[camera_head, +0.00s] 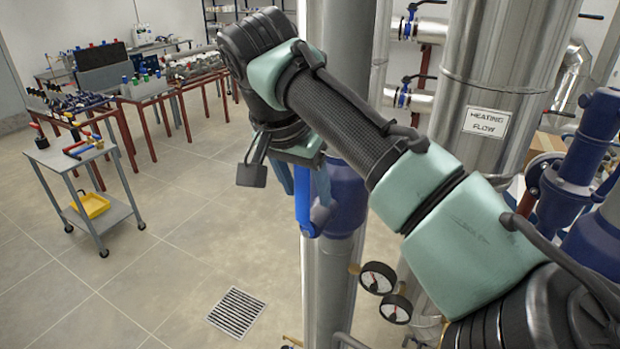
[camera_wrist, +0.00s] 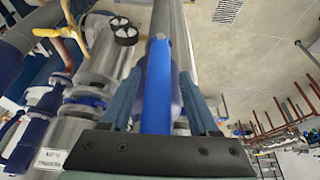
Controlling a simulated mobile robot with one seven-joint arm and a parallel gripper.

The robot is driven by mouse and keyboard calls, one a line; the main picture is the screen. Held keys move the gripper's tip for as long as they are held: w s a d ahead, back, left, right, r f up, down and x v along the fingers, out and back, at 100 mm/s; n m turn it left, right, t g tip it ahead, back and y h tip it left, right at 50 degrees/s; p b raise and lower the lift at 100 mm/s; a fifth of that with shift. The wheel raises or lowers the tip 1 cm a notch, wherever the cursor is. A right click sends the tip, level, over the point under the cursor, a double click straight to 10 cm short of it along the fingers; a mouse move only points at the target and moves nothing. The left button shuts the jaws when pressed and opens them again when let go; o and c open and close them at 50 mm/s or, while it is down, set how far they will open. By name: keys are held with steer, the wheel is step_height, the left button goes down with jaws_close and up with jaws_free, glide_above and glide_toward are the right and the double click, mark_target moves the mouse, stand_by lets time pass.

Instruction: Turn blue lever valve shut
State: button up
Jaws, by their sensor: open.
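The blue lever (camera_head: 304,212) of the valve hangs down along the front of a thick vertical pipe (camera_head: 330,280) in the head view. It also shows in the wrist view (camera_wrist: 157,92), running up the middle of the picture. My gripper (camera_head: 303,182) is at the lever, with its two blue-grey fingers on either side of it. In the wrist view my gripper (camera_wrist: 161,78) is open, with visible gaps between the lever and both fingers. The valve body behind the lever is dark blue and partly hidden by my gripper and arm.
Two round gauges (camera_head: 386,292) sit low, right of the pipe. A large silver tank (camera_head: 500,80) labelled "HEATING FLOW" and blue piping (camera_head: 585,150) stand at the right. A grey cart (camera_head: 75,160) stands at the left. The floor around the drain grate (camera_head: 236,312) is clear.

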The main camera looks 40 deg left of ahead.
steer(key=shift+s+d, duration=0.1)
steer(key=shift+d, duration=0.1)
steer(key=shift+r, duration=0.1)
steer(key=shift+c, duration=0.4)
steer(key=shift+a, duration=0.1)
jaws_close()
stand_by(0.6)
